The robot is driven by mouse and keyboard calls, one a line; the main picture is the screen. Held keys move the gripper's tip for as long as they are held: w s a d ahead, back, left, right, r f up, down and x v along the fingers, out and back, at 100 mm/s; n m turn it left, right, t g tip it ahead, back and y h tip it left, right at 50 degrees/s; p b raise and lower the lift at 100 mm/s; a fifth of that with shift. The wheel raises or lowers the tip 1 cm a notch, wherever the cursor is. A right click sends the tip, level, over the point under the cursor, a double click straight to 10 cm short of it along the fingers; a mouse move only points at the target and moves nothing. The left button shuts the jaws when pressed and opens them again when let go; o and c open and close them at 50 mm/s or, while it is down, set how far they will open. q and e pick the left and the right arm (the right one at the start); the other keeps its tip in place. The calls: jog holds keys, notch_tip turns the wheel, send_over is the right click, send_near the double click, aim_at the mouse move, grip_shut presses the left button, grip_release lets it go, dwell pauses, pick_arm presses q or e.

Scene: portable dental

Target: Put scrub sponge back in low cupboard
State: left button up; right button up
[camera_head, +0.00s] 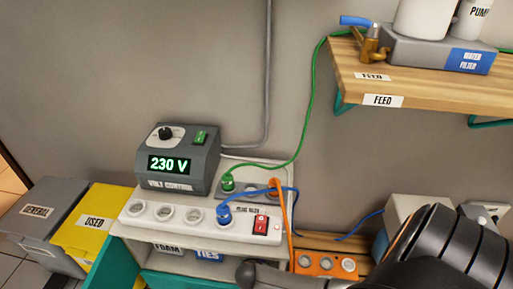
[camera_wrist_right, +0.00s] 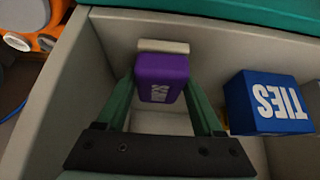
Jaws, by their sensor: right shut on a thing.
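My right gripper (camera_wrist_right: 161,88) has green fingers on both sides of a purple block with a pale marking, which looks like the scrub sponge (camera_wrist_right: 160,72). It is shut on the block. A cream strip (camera_wrist_right: 163,46) shows at the block's far edge; I cannot tell if it belongs to it. The gripper is over or inside a pale-walled compartment of the low cupboard (camera_wrist_right: 62,105). In the head view my right arm covers the lower right, and the sponge and right gripper are hidden. My left gripper is not in view.
A blue TIES box (camera_wrist_right: 266,102) stands right of the gripper, beyond a gap. A teal panel (camera_wrist_right: 215,18) runs along the top. In the head view a power strip (camera_head: 190,218) and volt control box (camera_head: 176,160) sit above the cupboard, with cables nearby.

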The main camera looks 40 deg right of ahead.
jog(key=shift+f, duration=0.15)
jog(key=o, duration=1.3)
